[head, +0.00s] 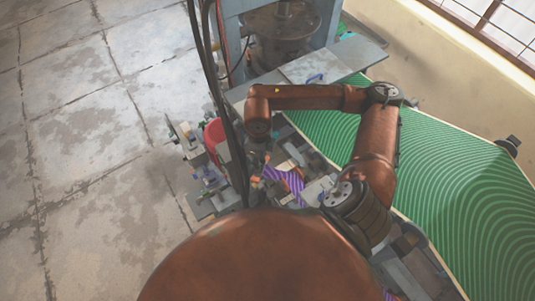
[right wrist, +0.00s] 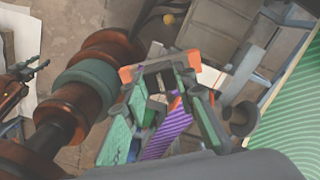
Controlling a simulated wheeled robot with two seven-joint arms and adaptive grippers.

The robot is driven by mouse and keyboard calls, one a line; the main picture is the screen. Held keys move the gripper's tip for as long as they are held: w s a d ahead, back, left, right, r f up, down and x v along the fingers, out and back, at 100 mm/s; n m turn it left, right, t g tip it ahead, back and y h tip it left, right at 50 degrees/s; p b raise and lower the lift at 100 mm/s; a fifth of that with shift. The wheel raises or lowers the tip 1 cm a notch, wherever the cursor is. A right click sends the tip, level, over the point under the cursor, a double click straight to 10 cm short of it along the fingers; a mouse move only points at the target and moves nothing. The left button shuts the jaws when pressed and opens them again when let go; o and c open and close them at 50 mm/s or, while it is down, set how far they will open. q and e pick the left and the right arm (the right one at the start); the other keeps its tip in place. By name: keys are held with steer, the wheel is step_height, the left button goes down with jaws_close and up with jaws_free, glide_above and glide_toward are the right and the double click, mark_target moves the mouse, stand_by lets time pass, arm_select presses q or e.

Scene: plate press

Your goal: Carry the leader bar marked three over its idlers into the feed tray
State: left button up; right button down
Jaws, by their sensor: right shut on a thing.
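My right gripper (head: 262,166) reaches down from the copper arm at the middle of the head view. In the right wrist view the right gripper (right wrist: 162,86) is shut on a dark bar with orange ends, which I take as the leader bar (right wrist: 127,74). A purple striped web (right wrist: 168,132) runs from the bar; it also shows in the head view (head: 287,180). The mark three is not readable. The idlers and feed tray cannot be told apart in the clutter. What looks like my left gripper (right wrist: 28,76) shows small at the left of the wrist view; its jaws are unclear.
A grey-blue press (head: 283,38) stands at the top, with a flat grey plate (head: 305,66) in front. A green wave-patterned surface (head: 460,200) fills the right side. A red container (head: 213,135) and small fixtures stand left of my arm. The concrete floor (head: 80,150) is open.

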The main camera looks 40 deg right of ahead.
steer(key=m, duration=0.2)
steer(key=s+d+m, duration=0.1)
steer(key=shift+m, duration=0.4)
steer(key=w+d+f+m+p, duration=0.1)
steer(key=w+d+f+p, duration=0.1)
steer(key=w+d+f, duration=0.3)
steer(key=w+d+f+m+p, duration=0.2)
steer(key=w+d+f, duration=0.2)
steer(key=w+f, duration=0.1)
steer(key=shift+d+p, duration=0.4)
step_height(320, 180, down, 3)
steer(key=shift+d+f+p, duration=0.1)
steer(key=shift+f+p, duration=0.05)
steer(key=shift+p, duration=0.15)
steer(key=shift+f, duration=0.1)
